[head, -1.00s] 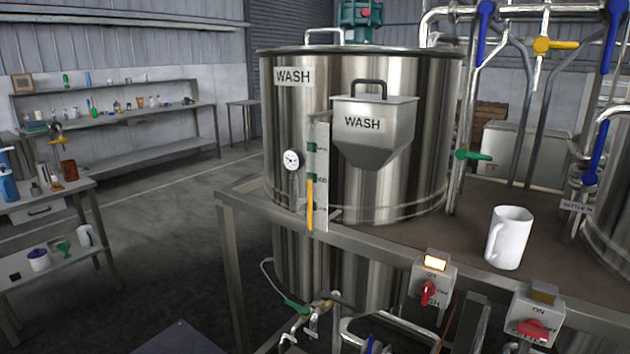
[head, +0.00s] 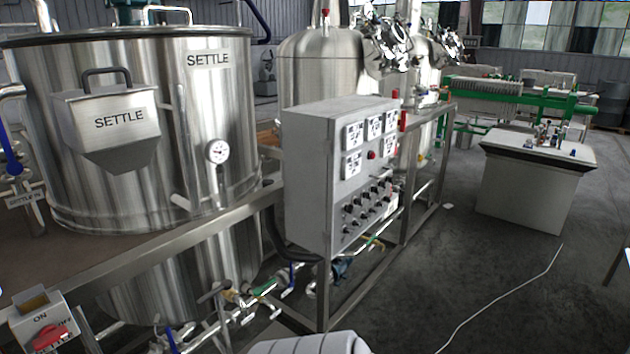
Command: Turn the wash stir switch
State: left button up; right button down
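The wash stir switch and the WASH tank are out of view now. At the lower left edge a grey switch box (head: 42,322) carries a red knob (head: 50,338), an ON label and an unlit amber lamp on top. It is mounted at the front edge of the bench by the SETTLE tank (head: 215,120); its lower label is too small to read. Neither of my grippers is in view.
A grey control cabinet (head: 310,170) with dials and several knobs stands right of the SETTLE tank. Pipes and valves (head: 265,290) run below the bench frame. A white cabinet (head: 530,190) stands farther right. The floor (head: 450,265) between is open, with a thin white line across it.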

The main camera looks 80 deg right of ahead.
aim_at(348, 207)
jog(key=z, duration=3.1)
